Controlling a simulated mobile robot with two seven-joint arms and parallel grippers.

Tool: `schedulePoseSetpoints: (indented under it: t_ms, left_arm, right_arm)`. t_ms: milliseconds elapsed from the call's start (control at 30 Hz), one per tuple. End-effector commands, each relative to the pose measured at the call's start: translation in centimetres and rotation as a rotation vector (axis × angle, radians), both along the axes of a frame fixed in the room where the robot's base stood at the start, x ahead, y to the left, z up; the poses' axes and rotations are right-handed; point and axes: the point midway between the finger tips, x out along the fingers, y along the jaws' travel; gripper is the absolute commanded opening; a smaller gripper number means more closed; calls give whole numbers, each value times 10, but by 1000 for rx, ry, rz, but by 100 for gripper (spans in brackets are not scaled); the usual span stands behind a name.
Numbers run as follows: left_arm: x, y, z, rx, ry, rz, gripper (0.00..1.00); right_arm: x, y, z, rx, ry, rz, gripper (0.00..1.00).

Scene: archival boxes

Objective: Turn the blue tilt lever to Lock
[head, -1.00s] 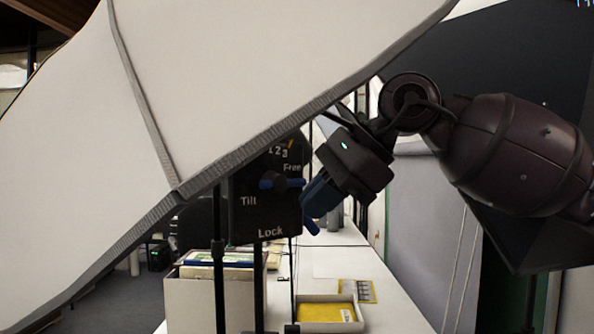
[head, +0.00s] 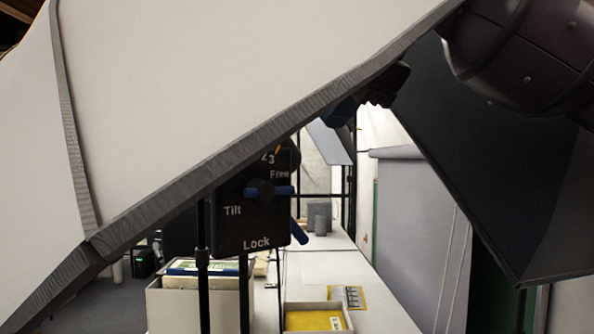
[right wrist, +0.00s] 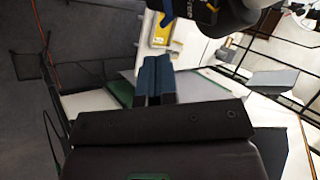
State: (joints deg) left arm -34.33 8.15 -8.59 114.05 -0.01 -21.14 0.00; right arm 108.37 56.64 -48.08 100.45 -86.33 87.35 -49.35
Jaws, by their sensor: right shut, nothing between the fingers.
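The black control box (head: 236,228) hangs below the white softbox edge in the head view, with the words Tilt, Free and Lock. A blue lever (head: 284,190) on its face lies about level, its right end below Free and above Lock. A second blue handle (head: 299,232) slants down at the box's right side. My right gripper (head: 342,112) is above and right of the box, apart from it and partly hidden by the softbox. Its blue fingers (right wrist: 153,80) are shut and empty in the right wrist view. A blue handle (right wrist: 167,12) shows there at the top. My left gripper is not in view.
The large white softbox (head: 230,90) fills the upper left. A dark panel (head: 480,180) stands at the right. Below are a white table (head: 375,309), a box of folders (head: 175,305) and a tray with a yellow packet (head: 315,321). Black stand poles run below the control box.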

Motion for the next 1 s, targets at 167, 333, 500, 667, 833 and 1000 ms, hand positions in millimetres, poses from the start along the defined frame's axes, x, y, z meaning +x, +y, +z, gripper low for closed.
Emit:
schedulePoseSetpoints:
  t_ms: [167,333,500,667,833,1000]
  left_arm:
    - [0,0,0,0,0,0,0]
    - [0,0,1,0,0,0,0]
    - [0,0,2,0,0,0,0]
    - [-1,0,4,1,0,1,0]
    - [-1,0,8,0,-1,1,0]
    - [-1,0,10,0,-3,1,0]
  right_arm:
    - [8,5,-10,0,4,1,0]
    - [23,16,-30,0,5,2,0]
    - [40,28,-52,0,5,1,0]
    - [56,38,-72,0,4,1,0]
    - [72,50,-84,1,2,0,0]
    - [82,56,-91,2,1,-1,0]
